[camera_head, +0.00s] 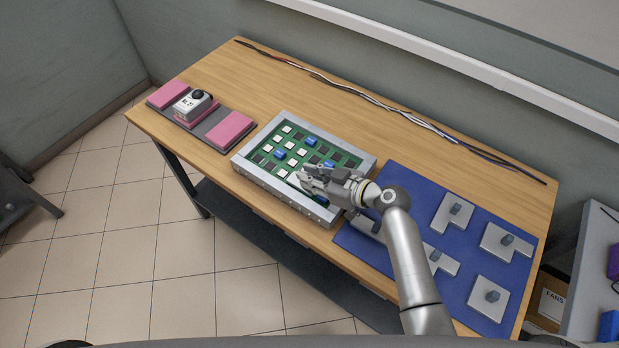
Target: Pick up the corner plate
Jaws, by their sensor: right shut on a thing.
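My right gripper (312,181) is over the near right part of the green circuit board (271,157) in its grey frame. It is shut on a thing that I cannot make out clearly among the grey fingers. Several grey plates with dark knobs lie on the blue mat (413,187): one at the back (444,219), one at the right (494,235), one at the front right (482,305) and one by my arm (447,267). Another grey piece (364,231) is partly hidden by my right arm. I cannot tell which is the corner plate. My left gripper is not in view.
A dark tray with pink pads (230,131) and a labelled grey device (193,107) stands at the table's left. Cables (360,94) run along the back edge. A cardboard box marked FANS (551,304) sits right of the table. Wood between tray and board is clear.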

